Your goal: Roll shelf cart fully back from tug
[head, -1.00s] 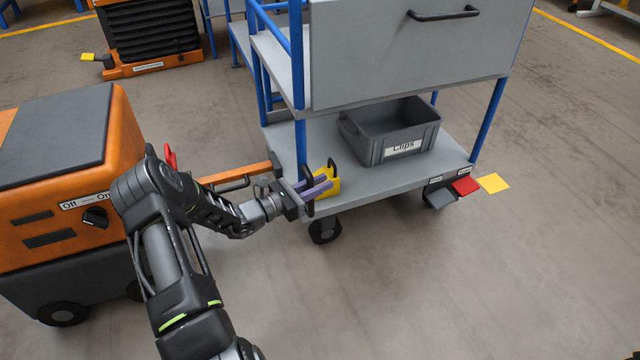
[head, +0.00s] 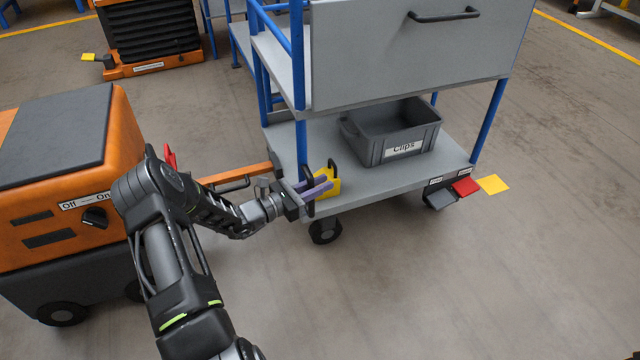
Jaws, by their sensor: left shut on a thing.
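The shelf cart (head: 285,150) has blue posts, grey shelves and black casters. The orange tug (head: 120,150) stands at left, with an Off–On knob and a red lever (head: 170,158). Its orange drawbar (head: 235,178) reaches toward the cart's left edge; I cannot tell whether they are joined. My left gripper (head: 318,187), with purple fingers, is shut at the cart's near left corner, on what looks like the black upright handle (head: 309,204). A yellow piece with a black loop (head: 331,178) sits just beyond the fingers. My right gripper is out of view.
A grey Clips bin (head: 390,135) stands on the lower shelf. Red (head: 466,187) and grey (head: 440,200) pedals stick out at the cart's near right corner, beside a yellow floor square (head: 493,184). Another orange machine (head: 150,40) stands behind. Floor at right and in front is clear.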

